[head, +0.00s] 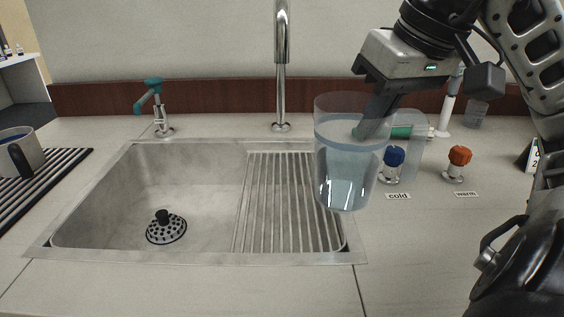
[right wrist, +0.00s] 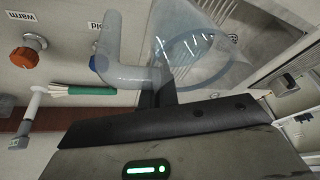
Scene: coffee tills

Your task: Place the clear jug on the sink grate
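The clear jug (head: 345,172) is upright in the head view, with a darker-tinted lower part that looks like water. It overlaps the right edge of the sink grate (head: 270,205), a set of parallel bars over the right part of the sink. My right gripper (head: 372,125) reaches down from the upper right, its dark fingers at the jug's handle side, and appears to hold it. In the right wrist view the jug (right wrist: 190,45) and its handle (right wrist: 112,45) lie at the fingers. The jug's exact height over the grate is hard to tell. My left gripper is out of view.
The sink basin (head: 190,180) has a drain strainer (head: 166,228). A tall faucet (head: 281,70) stands behind, with a teal-handled tap (head: 153,95) left. Blue (head: 393,158) and orange (head: 459,157) knobs are right. A mug (head: 22,152) sits on a black rack (head: 50,170). The visible grate bars are clear.

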